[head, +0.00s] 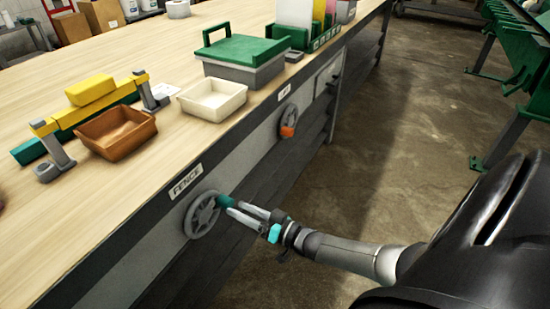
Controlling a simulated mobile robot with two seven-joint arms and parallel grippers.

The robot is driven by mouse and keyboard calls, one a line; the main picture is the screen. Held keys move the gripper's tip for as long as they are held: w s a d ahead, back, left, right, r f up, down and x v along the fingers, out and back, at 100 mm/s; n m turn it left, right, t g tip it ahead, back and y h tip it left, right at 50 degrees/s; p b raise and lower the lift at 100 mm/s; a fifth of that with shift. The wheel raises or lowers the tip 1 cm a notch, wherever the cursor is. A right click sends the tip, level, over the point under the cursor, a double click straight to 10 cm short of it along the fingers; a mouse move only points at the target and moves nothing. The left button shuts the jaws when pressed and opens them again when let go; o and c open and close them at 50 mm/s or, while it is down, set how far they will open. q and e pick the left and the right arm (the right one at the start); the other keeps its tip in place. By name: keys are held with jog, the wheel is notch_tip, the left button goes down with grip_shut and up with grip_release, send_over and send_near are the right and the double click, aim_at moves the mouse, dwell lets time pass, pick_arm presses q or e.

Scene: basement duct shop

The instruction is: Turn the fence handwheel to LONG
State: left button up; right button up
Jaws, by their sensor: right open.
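The fence handwheel (203,221) is a grey spoked wheel on the front face of the bench, below a white FENCE label (186,181). A green knob (224,201) sticks out from the right side of its rim. My right gripper (233,207) is open, with its fingertips right at the knob. I cannot tell whether they touch it. No LONG mark can be read in this view. My left gripper is not in view.
On the wooden benchtop (70,220) stand a brown tray (117,141), a cream tray (213,106), a yellow-and-green fixture and a green-lidded box (246,62). The concrete floor beside the bench is clear.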

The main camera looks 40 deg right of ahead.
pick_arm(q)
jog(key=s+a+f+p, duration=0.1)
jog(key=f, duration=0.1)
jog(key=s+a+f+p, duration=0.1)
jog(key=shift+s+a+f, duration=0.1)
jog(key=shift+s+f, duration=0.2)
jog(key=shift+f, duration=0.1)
pick_arm(e)
jog(key=v, duration=1)
jog(key=shift+s+d, duration=0.2)
jog(key=shift+s, duration=0.15)
